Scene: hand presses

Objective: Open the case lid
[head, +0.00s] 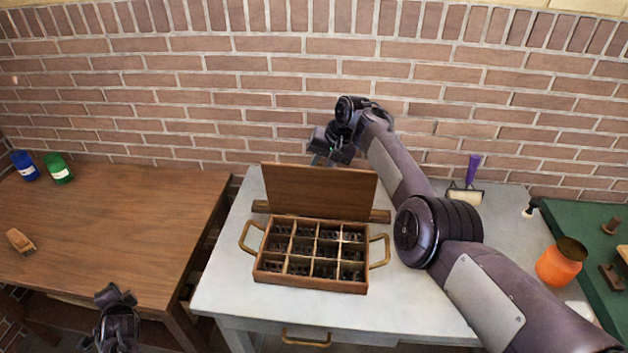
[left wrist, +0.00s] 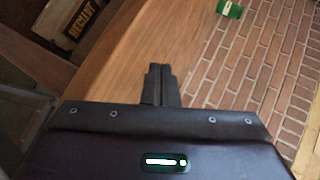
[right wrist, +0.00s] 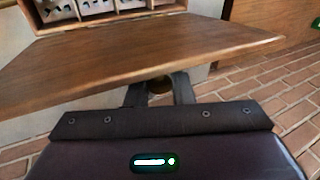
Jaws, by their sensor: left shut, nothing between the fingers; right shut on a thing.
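The wooden case (head: 310,283) sits on the pale table, with compartments holding small dark pieces. Its lid (head: 318,190) stands up at the case's back edge, so the inside shows. In the right wrist view the lid (right wrist: 150,50) spans the picture above my fingers. My right gripper (head: 325,158) is at the lid's upper edge, partly hidden behind it. It is shut on a round brass-coloured lid knob (right wrist: 159,85). My left gripper (head: 116,296) is shut and empty near the brown table's front edge; its fingers also show closed in the left wrist view (left wrist: 160,72).
Brass handles (head: 250,237) stick out at the case's sides. A purple-handled tool (head: 473,170) and an orange jar (head: 560,263) stand to the right. Blue (head: 25,166) and green (head: 58,168) containers and a wooden brush-like block (head: 20,240) are at left. A brick wall rises behind.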

